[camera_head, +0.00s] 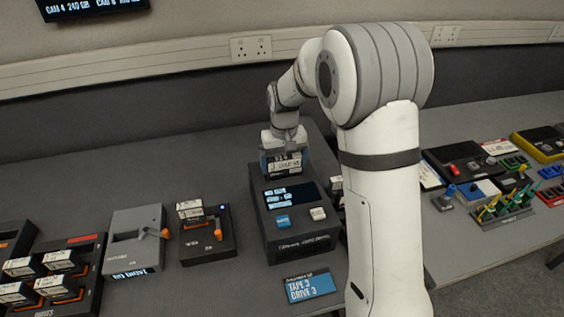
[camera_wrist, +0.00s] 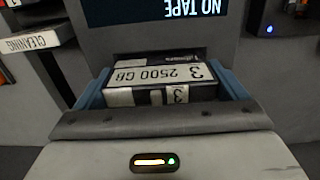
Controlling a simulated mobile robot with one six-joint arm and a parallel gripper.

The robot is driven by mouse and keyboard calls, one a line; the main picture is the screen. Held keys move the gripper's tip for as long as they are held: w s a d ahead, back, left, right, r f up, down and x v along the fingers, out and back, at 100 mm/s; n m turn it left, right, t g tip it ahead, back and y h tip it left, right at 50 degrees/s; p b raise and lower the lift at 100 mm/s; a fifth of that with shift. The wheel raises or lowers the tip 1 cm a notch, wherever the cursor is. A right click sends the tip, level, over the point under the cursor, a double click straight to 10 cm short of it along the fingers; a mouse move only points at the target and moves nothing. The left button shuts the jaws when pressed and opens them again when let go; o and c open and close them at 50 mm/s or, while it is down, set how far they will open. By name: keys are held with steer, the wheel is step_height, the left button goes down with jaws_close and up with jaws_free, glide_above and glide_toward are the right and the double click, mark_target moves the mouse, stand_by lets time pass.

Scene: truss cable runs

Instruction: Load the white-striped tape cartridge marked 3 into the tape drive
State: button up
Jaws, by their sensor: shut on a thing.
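My gripper (camera_head: 282,158) is shut on a dark tape cartridge with a white label (camera_wrist: 160,76). In the wrist view its label reads "3" and "2500 GB", upside down, with white bands on the near end. My gripper's blue fingers (camera_wrist: 163,90) press its two sides. The cartridge's far end is at the dark slot of the tape drive (camera_wrist: 195,36); I cannot tell whether its tip is inside. The drive's screen reads "NO TAPE". In the head view the cartridge (camera_head: 285,167) is at the back of the dark drive unit (camera_head: 300,244).
A second cartridge marked "CLEANING" (camera_wrist: 30,43) is at the left of the wrist view. A grey unit (camera_head: 134,240) and a dark unit with an orange lever (camera_head: 210,247) stand left. My arm hides table to the right.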

steer(key=shift+f+b, duration=0.65)
steer(key=shift+f, duration=0.35)
steer(key=o, duration=0.8)
steer(key=shift+r, duration=0.2)
